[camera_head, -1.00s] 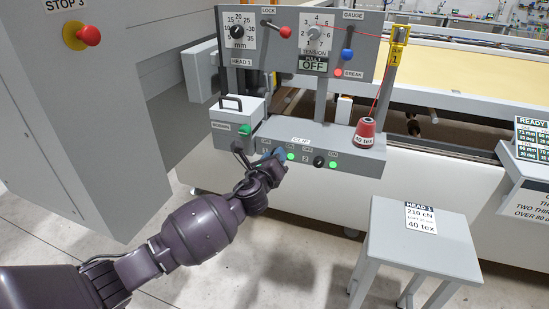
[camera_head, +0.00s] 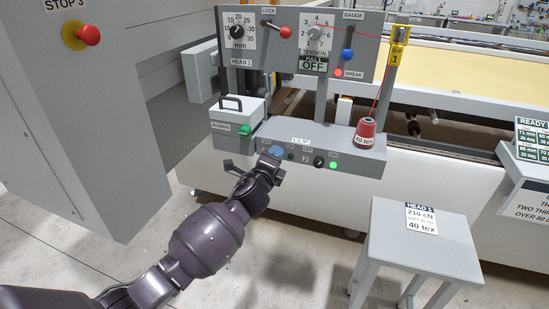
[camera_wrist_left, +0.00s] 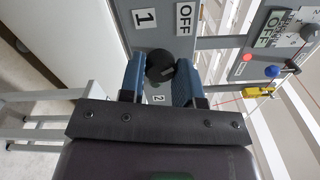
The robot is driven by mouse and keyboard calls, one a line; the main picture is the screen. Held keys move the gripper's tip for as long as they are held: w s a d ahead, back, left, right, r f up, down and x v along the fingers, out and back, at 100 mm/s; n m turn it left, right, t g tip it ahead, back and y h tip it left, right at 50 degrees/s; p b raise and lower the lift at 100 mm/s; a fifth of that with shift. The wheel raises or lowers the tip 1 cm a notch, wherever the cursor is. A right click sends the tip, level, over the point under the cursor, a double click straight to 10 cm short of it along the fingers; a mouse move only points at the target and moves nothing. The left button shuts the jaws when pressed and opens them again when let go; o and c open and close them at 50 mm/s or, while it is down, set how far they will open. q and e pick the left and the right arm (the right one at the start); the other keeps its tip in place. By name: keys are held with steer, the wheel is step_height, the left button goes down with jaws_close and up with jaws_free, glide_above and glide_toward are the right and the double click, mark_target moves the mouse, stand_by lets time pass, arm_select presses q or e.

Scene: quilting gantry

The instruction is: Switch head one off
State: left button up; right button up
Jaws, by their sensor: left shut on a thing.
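The head one switch is a black knob (camera_wrist_left: 159,66) on the grey control box (camera_head: 350,150). In the left wrist view it sits between the blue fingers of my left gripper (camera_wrist_left: 161,63), beside the labels "1" (camera_wrist_left: 145,18) and "OFF" (camera_wrist_left: 185,18). In the head view my left gripper (camera_head: 274,152) is at the box's front face, shut on the knob, which its fingers hide there. The lamp (camera_head: 291,157) just right of the gripper looks dark. The head two knob (camera_head: 319,162) is black, with a lit green lamp (camera_head: 333,166) beside it. My right gripper is out of view.
A red thread cone (camera_head: 365,132) stands on the box. Above is a panel with a tension dial (camera_head: 314,32) and a red-tipped lock lever (camera_head: 285,32). A grey stool (camera_head: 422,245) stands at front right. A grey cabinet (camera_head: 85,130) fills the left.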

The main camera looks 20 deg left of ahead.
arm_select(q)
steer(key=o, duration=0.9)
steer(key=s, duration=1.1)
steer(key=shift+a, duration=0.2)
steer(key=shift+w, duration=0.1)
